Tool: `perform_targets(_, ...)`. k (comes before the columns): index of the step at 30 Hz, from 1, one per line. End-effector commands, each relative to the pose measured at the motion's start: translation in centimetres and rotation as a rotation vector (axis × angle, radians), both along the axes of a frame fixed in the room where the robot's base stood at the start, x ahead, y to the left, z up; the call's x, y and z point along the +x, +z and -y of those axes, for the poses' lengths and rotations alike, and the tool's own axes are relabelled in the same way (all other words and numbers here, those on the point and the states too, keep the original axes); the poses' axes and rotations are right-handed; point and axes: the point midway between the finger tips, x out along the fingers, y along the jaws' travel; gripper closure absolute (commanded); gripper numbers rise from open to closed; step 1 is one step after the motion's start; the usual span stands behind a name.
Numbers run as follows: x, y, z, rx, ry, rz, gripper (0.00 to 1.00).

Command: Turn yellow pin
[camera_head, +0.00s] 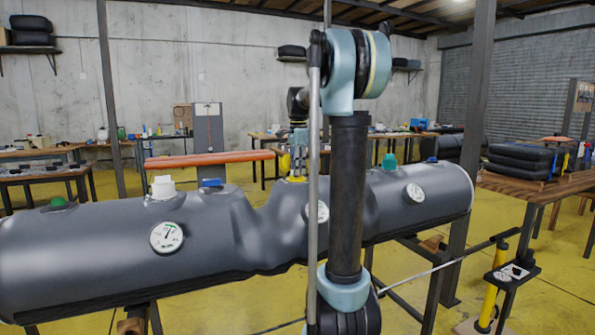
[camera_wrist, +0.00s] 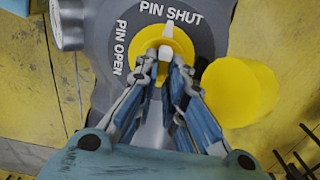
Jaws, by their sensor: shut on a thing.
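The yellow pin (camera_wrist: 181,47) sits on the grey valve (camera_wrist: 100,24) in the wrist view. Its white pointer (camera_wrist: 166,30) points up at the label PIN SHUT; PIN OPEN is lettered to the left. My gripper (camera_wrist: 165,61) is shut on the pin's middle part, with one finger on each side. The fingers hide the lower part of the pin. A round yellow cap (camera_wrist: 239,92) lies open to the right of the valve. In the head view, the yellow valve parts (camera_head: 297,179) show small on top of the grey tube, partly behind my arm.
The grey inflatable tube (camera_head: 90,245) lies across the stand, with a dent near its middle. Gauges (camera_head: 166,237) and a green cap (camera_head: 389,161) are on it. A yellow pump (camera_head: 489,300) stands right. Yellow floor shows around the stand.

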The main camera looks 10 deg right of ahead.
Motion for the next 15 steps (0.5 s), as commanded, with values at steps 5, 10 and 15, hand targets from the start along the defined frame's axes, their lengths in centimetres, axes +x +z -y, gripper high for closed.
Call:
perform_targets(5,0.25,0.10,-0.21,0.004,0.001,0.005,0.81)
perform_targets(10,0.15,0.06,-0.14,0.003,0.001,0.003,0.70)
perform_targets(15,0.10,0.05,-0.09,0.002,0.001,0.003,0.70)
